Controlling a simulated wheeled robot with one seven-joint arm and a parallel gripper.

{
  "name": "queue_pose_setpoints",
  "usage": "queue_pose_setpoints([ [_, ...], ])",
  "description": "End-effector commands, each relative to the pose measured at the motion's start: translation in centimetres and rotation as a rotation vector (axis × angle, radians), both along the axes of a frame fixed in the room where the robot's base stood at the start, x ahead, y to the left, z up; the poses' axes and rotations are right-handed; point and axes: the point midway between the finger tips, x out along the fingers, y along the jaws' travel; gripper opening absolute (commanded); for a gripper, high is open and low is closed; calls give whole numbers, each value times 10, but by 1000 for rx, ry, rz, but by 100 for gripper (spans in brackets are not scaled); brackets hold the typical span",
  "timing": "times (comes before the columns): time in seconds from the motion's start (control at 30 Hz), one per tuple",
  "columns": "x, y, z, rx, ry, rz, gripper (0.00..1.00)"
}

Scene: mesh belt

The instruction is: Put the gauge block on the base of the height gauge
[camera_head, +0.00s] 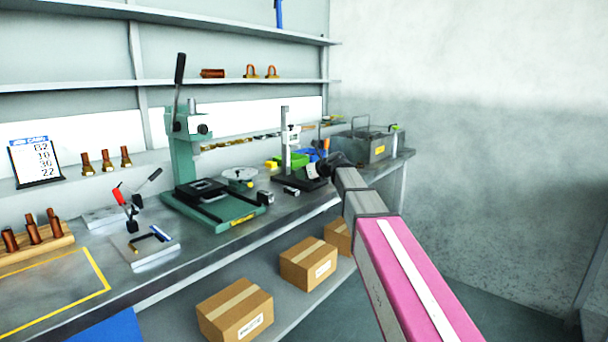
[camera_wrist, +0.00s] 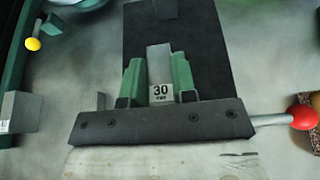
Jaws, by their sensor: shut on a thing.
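The gauge block (camera_wrist: 160,62) is a grey metal bar marked "30" in the wrist view. My gripper (camera_wrist: 157,72) is shut on it, with a green finger on each side. The dark base (camera_wrist: 205,35) of the height gauge lies behind the block and fingers in that view. Whether the block touches the base I cannot tell. In the head view the height gauge (camera_head: 285,138) stands upright on the bench, its dark base (camera_head: 289,181) partly beside my gripper (camera_head: 318,170), which is small and partly hidden by my arm.
A green press (camera_head: 184,150) stands left of the gauge. A grey block (camera_head: 265,197) sits on the bench near it and also shows in the wrist view (camera_wrist: 14,112). A grey metal box (camera_head: 362,146) is behind, to the right. Cardboard boxes (camera_head: 308,264) are on the lower shelf.

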Motion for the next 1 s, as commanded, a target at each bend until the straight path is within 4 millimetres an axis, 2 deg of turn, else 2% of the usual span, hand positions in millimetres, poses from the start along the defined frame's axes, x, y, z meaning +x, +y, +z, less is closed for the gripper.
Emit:
queue_pose_setpoints([
  [0.2, 0, 0, -2, 1, 0, 0, 0],
  [0.23, 0, 0, -3, 1, 1, 0, 29],
  [0.3, 0, 0, -2, 0, 0, 0, 51],
  [0.67, 0, 0, 1, 0, 0, 0, 51],
  [0.77, -7, -8, 4, 0, 0, -1, 51],
  [1.0, -34, -42, 22, 0, -2, -3, 51],
])
